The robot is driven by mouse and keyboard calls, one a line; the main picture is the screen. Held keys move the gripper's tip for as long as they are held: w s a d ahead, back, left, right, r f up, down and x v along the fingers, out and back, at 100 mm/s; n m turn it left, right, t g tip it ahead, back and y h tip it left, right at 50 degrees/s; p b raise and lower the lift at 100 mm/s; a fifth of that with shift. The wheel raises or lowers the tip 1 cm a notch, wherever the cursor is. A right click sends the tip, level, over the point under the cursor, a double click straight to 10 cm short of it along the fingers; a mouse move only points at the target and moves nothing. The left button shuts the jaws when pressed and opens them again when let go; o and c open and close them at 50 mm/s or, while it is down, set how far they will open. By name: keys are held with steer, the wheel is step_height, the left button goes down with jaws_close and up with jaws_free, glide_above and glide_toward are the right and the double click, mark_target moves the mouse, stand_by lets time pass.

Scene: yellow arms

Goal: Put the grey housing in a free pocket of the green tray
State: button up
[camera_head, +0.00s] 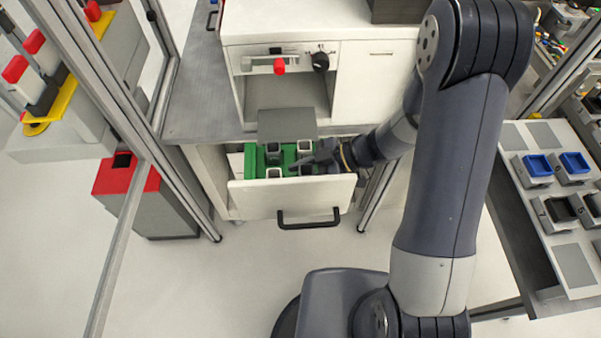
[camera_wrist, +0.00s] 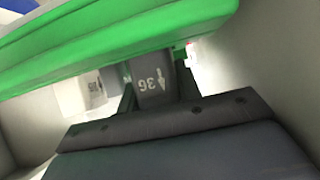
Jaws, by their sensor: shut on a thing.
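The green tray (camera_head: 249,162) lies inside an open drawer and holds several grey housings, such as one at its back left (camera_head: 272,148). My gripper (camera_head: 318,157) reaches in from the right over the right part of the tray. The tray's green side (camera_wrist: 120,45) crosses the top of that view, close to the gripper. The held housing's lower part and any pocket under it are hidden.
The white drawer front (camera_head: 255,200) with its black handle (camera_head: 308,219) stands in front of the tray. A grey flap or plate (camera_head: 287,123) is just behind it. Drawer walls are close to the gripper. A side table (camera_head: 574,264) at right holds more housings, some with blue tops.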

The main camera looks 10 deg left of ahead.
steer(key=shift+f, duration=0.35)
steer(key=shift+f, duration=0.1)
steer(key=o, duration=0.9)
steer(key=shift+o, duration=0.2)
steer(key=shift+r, duration=0.2)
steer(key=b+v, duration=0.1)
steer(key=v, duration=1.1)
steer(key=shift+f, duration=0.15)
